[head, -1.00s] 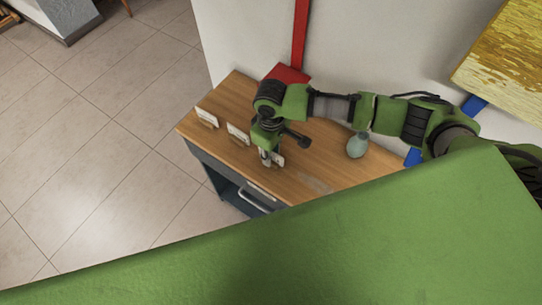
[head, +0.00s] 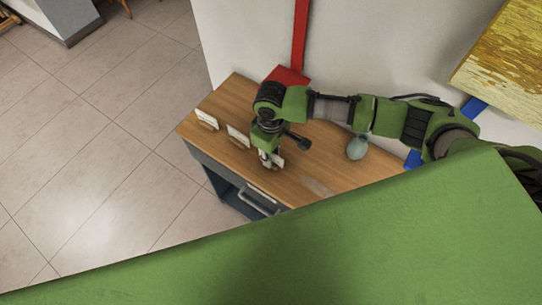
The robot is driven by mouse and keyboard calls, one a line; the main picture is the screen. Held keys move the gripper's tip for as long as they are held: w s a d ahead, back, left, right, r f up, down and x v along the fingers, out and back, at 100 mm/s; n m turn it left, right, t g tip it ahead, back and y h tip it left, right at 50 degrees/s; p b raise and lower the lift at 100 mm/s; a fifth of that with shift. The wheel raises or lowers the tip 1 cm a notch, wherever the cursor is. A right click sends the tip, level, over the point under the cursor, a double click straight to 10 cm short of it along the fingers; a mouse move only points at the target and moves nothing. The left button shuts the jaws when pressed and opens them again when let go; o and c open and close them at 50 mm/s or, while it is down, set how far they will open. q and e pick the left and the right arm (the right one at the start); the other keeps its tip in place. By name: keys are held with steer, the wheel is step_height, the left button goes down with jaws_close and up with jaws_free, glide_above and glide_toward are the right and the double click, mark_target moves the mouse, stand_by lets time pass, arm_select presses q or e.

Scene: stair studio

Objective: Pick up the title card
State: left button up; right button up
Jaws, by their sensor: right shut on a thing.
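Several small white cards stand along the front edge of a wooden-topped cabinet (head: 330,170). One card (head: 207,118) is at the left end and another card (head: 238,135) stands to its right. My right gripper (head: 266,159) points down at the third card (head: 278,162) and is shut on it, partly covering it. I cannot read any card, and I cannot tell whether the held card is clear of the top. My left gripper is not in view.
A grey-green vase (head: 357,147) stands on the cabinet to the right of my gripper. A red piece (head: 289,76) is at the back against the wall. A drawer handle (head: 259,200) juts from the cabinet front. Tiled floor lies open at left.

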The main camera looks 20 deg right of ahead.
steer(key=r, duration=0.3)
steer(key=shift+s+a+r+b, duration=0.15)
steer(key=shift+a+r+b, duration=0.05)
steer(key=shift+r+b, duration=0.15)
steer(key=s+a+r+b, duration=0.2)
steer(key=s+a+r, duration=0.4)
steer(key=s+r, duration=0.3)
steer(key=s, duration=0.2)
steer(key=shift+s+a+r, duration=0.25)
steer(key=shift+s+a, duration=0.15)
